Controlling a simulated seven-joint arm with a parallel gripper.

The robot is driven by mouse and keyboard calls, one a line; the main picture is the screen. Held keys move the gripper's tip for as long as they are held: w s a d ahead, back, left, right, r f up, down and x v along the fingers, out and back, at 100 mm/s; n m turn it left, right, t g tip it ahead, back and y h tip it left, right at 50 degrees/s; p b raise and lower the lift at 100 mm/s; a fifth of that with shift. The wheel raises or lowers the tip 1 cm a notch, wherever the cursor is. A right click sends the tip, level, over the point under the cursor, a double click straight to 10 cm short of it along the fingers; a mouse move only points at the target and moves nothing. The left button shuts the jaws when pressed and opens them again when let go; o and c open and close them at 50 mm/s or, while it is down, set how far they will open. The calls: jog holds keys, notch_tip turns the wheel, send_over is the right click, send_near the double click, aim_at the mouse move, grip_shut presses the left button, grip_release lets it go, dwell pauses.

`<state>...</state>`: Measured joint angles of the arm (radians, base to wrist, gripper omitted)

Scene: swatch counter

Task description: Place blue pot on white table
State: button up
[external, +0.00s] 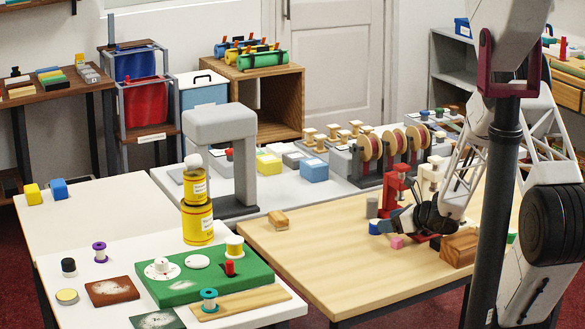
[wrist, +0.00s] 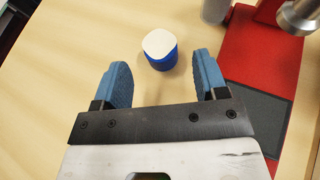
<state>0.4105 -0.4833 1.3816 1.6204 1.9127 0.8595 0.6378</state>
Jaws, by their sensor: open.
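The blue pot (wrist: 160,57) with a white top stands upright on the wooden table in the wrist view. It is just ahead of my gripper (wrist: 162,82), roughly in line with the gap between the blue fingertips, and not held.
A red stand (external: 396,188) is close to my gripper; its red base (wrist: 262,40) lies to the right. Yellow cans (external: 198,224) and a green board (external: 205,277) occupy the white table.

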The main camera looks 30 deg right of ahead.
jog(key=shift+v, duration=3.9)
jog(key=shift+r, duration=0.1)
jog(key=s+a+r+n+g+y, duration=0.1)
jog(key=s+a+r+n+g, duration=0.35)
jog(key=a+r+n, duration=0.35)
jog(key=s+a+r+n+g, duration=0.3)
jog(key=s+a+r+n, duration=0.3)
jog(key=a+r+n, duration=0.2)
jog(key=s+r+n+g+h, duration=0.1)
jog(key=s+r+n+h, duration=0.2)
jog(key=s+r+n, duration=0.2)
jog(key=s+a+r+n+g+h, duration=0.1)
jog(key=s+r+n+h, duration=0.3)
jog(key=s+n, duration=0.5)
jog(key=s+r, duration=0.1)
jog(key=s, duration=0.2)
jog(key=shift+s, duration=0.35)
